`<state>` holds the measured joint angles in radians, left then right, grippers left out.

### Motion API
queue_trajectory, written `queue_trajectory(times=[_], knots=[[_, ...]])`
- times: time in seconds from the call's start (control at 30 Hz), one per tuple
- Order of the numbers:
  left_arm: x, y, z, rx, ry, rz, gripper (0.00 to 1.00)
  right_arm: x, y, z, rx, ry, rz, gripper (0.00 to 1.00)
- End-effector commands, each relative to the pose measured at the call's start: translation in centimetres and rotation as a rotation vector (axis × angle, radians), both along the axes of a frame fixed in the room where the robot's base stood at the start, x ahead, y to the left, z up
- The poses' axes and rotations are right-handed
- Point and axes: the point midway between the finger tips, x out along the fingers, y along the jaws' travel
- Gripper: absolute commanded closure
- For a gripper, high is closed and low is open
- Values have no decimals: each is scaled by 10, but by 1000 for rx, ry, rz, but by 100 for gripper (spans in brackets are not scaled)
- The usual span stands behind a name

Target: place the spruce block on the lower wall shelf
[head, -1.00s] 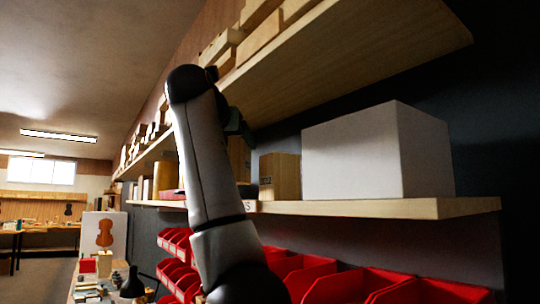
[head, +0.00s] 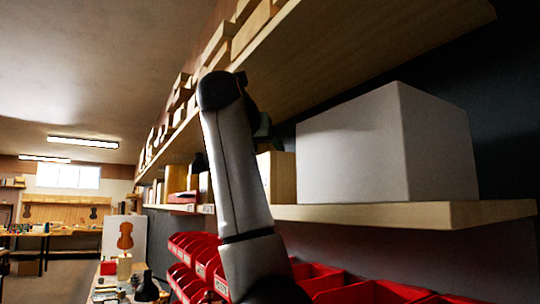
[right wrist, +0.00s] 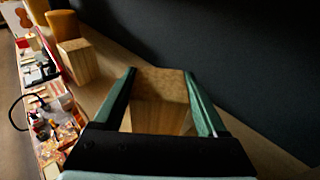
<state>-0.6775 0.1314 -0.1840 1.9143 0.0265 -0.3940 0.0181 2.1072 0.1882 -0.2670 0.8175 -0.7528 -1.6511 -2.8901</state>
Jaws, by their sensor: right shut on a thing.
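The right wrist view shows my right gripper (right wrist: 162,95) with its two fingers closed on either side of a wooden block, the spruce block (right wrist: 160,84). The block's speckled end faces the camera; its lower part is hidden by the gripper. In the head view, my right gripper (head: 262,125) is mostly hidden behind my arm, between the two shelves. The lower wall shelf (head: 400,213) runs along the wall below it; it also shows in the right wrist view (right wrist: 98,93). I cannot tell whether the block touches the shelf. My left gripper is not in view.
A large white box (head: 385,150) stands on the shelf to the right. A wooden block (head: 283,178) shows beside my arm; I cannot tell if it is the held one. Another block (right wrist: 78,60) stands farther along. The upper shelf (head: 370,50) overhangs. Red bins (head: 365,292) are below.

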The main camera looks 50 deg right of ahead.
Motion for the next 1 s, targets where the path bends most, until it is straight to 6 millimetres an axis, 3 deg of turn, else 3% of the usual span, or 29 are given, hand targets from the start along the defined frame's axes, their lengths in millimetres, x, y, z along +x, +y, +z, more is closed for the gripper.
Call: queue_trajectory(times=[0.13, 0.97, 1.0], knots=[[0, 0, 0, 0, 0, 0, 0, 8, 5, -11, 0, 4, 0, 99], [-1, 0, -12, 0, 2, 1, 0, 9, 5, -25, 2, 5, -1, 99], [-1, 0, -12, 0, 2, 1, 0, 9, 5, -26, 3, 6, 0, 21]])
